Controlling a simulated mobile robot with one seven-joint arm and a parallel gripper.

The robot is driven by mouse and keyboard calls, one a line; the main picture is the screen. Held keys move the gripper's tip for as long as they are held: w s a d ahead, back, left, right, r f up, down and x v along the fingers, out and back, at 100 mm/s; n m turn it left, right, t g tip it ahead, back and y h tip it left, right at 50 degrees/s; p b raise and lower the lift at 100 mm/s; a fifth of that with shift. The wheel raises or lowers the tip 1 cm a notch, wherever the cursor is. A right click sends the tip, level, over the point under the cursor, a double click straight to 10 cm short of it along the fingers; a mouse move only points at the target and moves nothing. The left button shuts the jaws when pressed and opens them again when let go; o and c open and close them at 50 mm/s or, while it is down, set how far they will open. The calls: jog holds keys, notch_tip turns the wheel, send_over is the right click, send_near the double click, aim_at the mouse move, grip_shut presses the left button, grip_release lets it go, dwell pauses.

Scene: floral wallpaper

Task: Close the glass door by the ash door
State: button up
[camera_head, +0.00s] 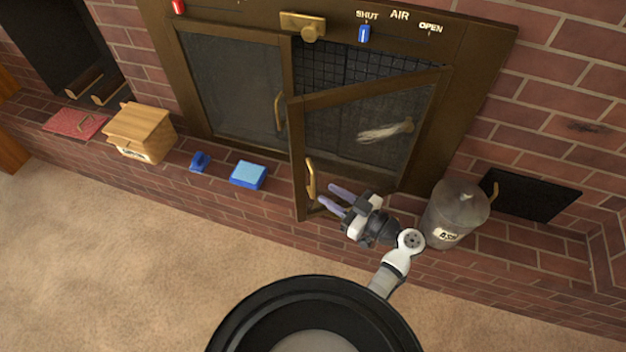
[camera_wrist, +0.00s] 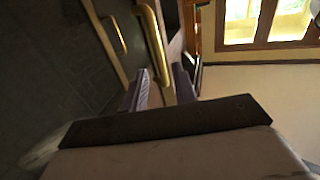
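The right glass door (camera_head: 350,135) of the brown-framed fireplace, nearest the ash bucket, stands open. It is hinged on its right, and its free left edge is swung out toward me. Its brass handle (camera_head: 311,178) is on that free edge. My gripper (camera_head: 331,195) is just right of the handle, low in front of the door. In the wrist view, my gripper (camera_wrist: 160,76) has its two fingers apart, with the brass handle (camera_wrist: 153,45) lined up between them. I cannot tell whether they touch it. The left glass door (camera_head: 235,85) is shut.
A metal ash bucket (camera_head: 457,212) stands close right of my gripper, before a black wall panel (camera_head: 530,194). A blue box (camera_head: 248,175), a small blue object (camera_head: 200,161) and a wooden box (camera_head: 140,131) sit on the brick hearth at left. The carpet (camera_head: 130,250) in front is clear.

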jog(key=p+x, duration=0.1)
jog(key=x, duration=0.5)
jog(key=shift+w+a, duration=0.15)
jog(key=shift+a, duration=0.05)
grip_shut()
